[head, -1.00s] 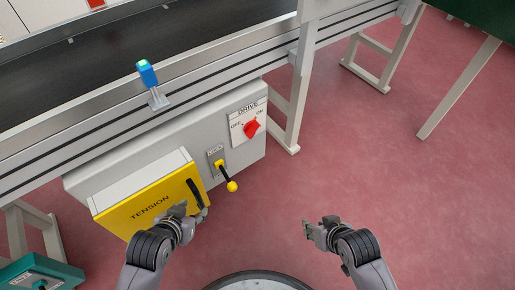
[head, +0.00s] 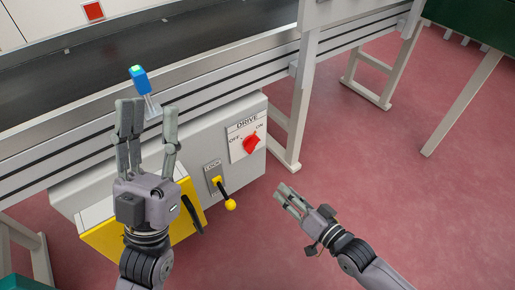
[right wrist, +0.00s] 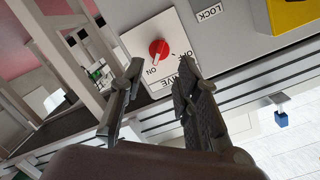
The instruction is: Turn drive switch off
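The drive switch is a red knob (head: 251,143) on a white plate (head: 238,152) marked OFF at left and ON at right, on the grey box under the conveyor. In the right wrist view the knob (right wrist: 159,48) lies beyond the fingertips, and its pointer appears to be toward ON. My right gripper (head: 281,196) is below and right of the switch, apart from it; the right wrist view shows its fingers (right wrist: 160,67) spread and empty. My left gripper (head: 148,108) is open, in front of the box's left part, touching nothing that I can tell.
A black lever with a yellow ball (head: 230,204) sits under the LOCK label left of the switch. A yellow panel with a black handle (head: 193,214) is partly behind my left arm. A blue device (head: 140,79) stands on the conveyor rail.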

